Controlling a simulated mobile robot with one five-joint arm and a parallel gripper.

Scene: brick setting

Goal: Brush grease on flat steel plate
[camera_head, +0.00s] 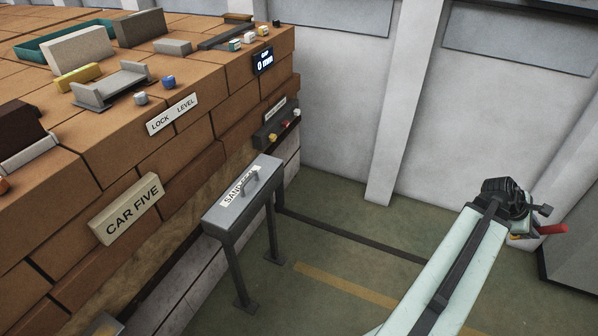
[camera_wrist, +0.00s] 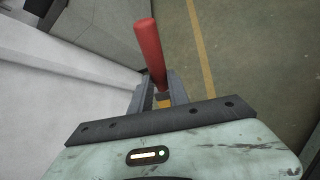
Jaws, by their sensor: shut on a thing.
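My gripper (camera_head: 528,226) is at the right of the head view, out over the floor and well away from the brick stack. It is shut on a red-handled tool (camera_head: 553,229), which also shows between my gripper's grey fingers in the wrist view (camera_wrist: 150,55). A small yellow-orange part shows between the fingers; the tool's far end is hidden, so I cannot tell if it carries grease. A grey metal piece with raised ends (camera_head: 118,83) lies on the brick stack. I cannot tell whether it is the flat steel plate.
The brick stack (camera_head: 75,150) fills the left, with blocks and a green tray (camera_head: 32,51) on top. A grey sand box (camera_head: 222,212) on legs stands beside it. A white wall pillar (camera_head: 405,110) is behind. A grey cabinet (camera_head: 575,250) stands at right.

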